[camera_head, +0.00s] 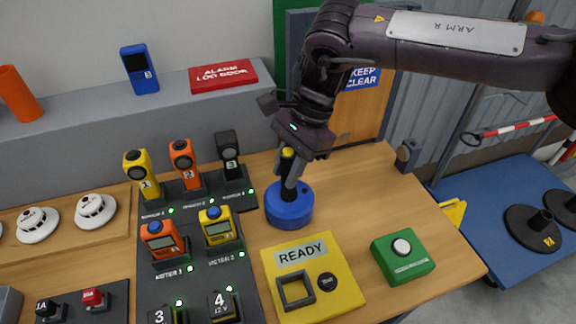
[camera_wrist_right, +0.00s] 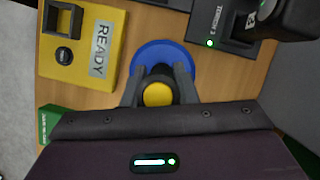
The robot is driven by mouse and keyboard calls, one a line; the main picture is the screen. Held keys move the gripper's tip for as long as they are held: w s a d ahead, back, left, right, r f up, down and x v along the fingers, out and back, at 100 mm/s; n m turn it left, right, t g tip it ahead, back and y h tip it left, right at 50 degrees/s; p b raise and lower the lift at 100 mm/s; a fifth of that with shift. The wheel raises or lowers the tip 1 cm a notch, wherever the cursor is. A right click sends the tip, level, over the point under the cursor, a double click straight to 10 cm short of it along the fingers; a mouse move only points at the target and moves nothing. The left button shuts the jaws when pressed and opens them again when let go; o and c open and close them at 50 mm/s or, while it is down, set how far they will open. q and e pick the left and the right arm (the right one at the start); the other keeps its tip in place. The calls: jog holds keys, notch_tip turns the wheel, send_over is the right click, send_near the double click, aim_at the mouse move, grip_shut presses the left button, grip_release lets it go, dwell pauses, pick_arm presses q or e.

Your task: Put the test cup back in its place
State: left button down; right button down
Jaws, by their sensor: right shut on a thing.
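The test cup, as I take it, is the round blue piece (camera_head: 289,212) with a dark upright handle and a yellow top. It is upright at the middle of the wooden table, right of the dark tester rack; I cannot tell whether it touches the table. My right gripper (camera_head: 290,172) points down and is shut on its handle. In the right wrist view the blue rim of the test cup (camera_wrist_right: 150,52) and its yellow top show between the fingers of my right gripper (camera_wrist_right: 158,88). My left gripper is not in view.
Left is the dark rack (camera_head: 200,268) with several testers. In front are a yellow READY box (camera_head: 335,292) and a green box with a white button (camera_head: 414,267). Behind is a grey ledge (camera_head: 90,109) with an orange cylinder (camera_head: 18,95) and red box (camera_head: 222,77). Table right of the cup is clear.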

jog(key=c, duration=1.1)
grip_release()
jog(key=shift+c, duration=0.2)
jog(key=p+v, duration=0.1)
jog(key=v, duration=1.1)
jog(key=shift+s+a, duration=0.1)
